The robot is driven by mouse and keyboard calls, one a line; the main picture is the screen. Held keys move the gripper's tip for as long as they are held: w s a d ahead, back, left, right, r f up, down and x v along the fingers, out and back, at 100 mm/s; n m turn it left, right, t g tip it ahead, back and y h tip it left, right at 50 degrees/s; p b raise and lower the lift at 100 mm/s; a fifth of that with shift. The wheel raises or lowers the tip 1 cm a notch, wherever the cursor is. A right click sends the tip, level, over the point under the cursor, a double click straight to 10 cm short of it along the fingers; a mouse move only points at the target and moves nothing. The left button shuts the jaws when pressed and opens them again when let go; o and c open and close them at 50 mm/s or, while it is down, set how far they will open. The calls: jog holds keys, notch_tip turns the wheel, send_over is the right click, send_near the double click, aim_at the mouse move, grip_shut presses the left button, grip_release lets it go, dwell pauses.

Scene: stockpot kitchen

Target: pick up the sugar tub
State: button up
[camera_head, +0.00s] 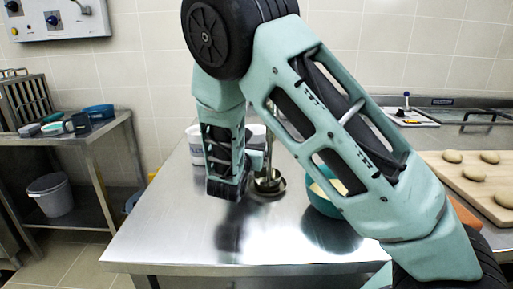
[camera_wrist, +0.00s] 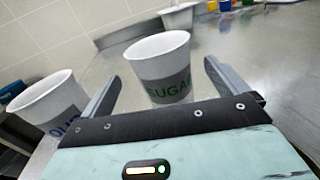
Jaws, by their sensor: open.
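The sugar tub (camera_wrist: 160,68) is a white tapered tub with a grey band and green SUGAR lettering. In the wrist view it stands upright on the steel table, ahead of my gripper. My gripper (camera_wrist: 162,72) is open, one finger on each side of the tub in the picture. I cannot tell how far the tub reaches between the fingers; no contact shows. In the head view my arm hides most of this area. A white tub (camera_head: 193,142) shows left of the arm and part of another (camera_head: 256,134) behind it; their lettering is not readable.
A second white tub (camera_wrist: 48,103) with blue lettering stands close outside my left finger. In the head view, a small metal item (camera_head: 269,183) and a teal bowl (camera_head: 322,196) stand right of my forearm. A wooden board (camera_head: 466,184) with dough balls lies at right. The front-left steel table (camera_head: 160,240) is clear.

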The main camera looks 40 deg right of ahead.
jog(key=x, duration=0.4)
jog(key=f+x, duration=0.1)
jog(key=x, duration=0.1)
jog(key=shift+d+p, duration=0.1)
jog(key=shift+p, duration=0.2)
jog(key=c, duration=1.2)
jog(key=shift+o, duration=0.2)
notch_tip(320, 180, up, 10)
